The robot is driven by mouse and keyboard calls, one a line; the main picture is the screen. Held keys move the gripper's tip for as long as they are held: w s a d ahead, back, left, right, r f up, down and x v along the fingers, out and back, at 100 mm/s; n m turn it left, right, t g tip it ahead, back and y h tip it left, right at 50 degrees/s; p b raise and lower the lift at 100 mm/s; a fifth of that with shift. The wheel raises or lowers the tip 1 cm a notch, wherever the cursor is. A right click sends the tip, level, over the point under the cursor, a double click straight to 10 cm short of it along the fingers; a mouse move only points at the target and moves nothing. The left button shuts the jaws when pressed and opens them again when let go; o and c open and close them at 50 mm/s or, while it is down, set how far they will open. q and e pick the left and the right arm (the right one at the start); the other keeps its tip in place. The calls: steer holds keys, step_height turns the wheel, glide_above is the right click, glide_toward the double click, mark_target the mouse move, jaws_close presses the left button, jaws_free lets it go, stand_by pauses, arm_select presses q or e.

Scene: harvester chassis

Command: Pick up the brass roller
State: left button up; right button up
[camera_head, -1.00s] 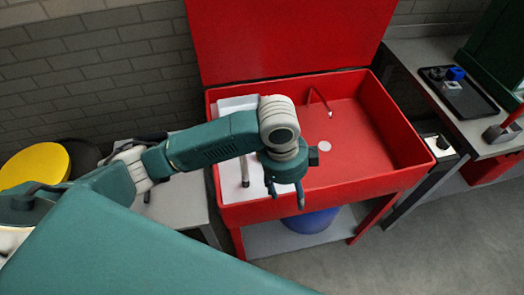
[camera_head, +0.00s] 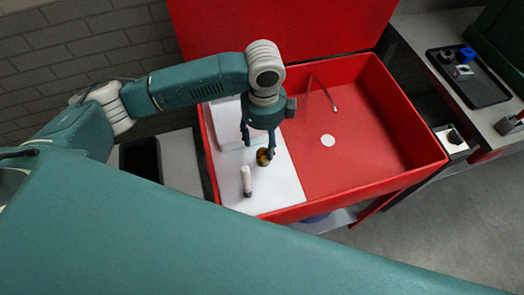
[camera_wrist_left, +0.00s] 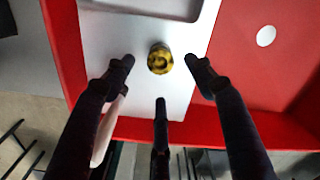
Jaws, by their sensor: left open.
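The brass roller (camera_head: 263,157) is a small, short, brass-coloured cylinder with a darker middle. It stands on the white panel (camera_head: 277,188) at the left of the red sink. In the left wrist view the roller (camera_wrist_left: 159,58) lies ahead of and between the spread fingers. My left gripper (camera_head: 257,146) points down over the panel, open and empty, with one fingertip overlapping the roller's edge in the head view. The gripper's fingers (camera_wrist_left: 160,64) show no grip on the roller; I cannot tell the exact height gap. My right gripper is out of view.
The red sink basin (camera_head: 365,140) is open at the right, with a thin spout (camera_head: 324,92). A dark tray (camera_head: 475,85) with small parts lies on the right bench.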

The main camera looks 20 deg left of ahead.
mark_target(263, 153)
arm_select(q)
steer(key=shift+s+d+f, duration=0.1)
steer(key=shift+d+f, duration=0.05)
steer(key=shift+f, duration=1.05)
step_height(263, 153, down, 4)
steer(key=shift+f+p, duration=0.25)
steer(key=shift+p, duration=0.9)
steer(key=shift+f, duration=0.35)
steer(key=shift+c, duration=0.7)
steer(key=c, duration=0.5)
jaws_close()
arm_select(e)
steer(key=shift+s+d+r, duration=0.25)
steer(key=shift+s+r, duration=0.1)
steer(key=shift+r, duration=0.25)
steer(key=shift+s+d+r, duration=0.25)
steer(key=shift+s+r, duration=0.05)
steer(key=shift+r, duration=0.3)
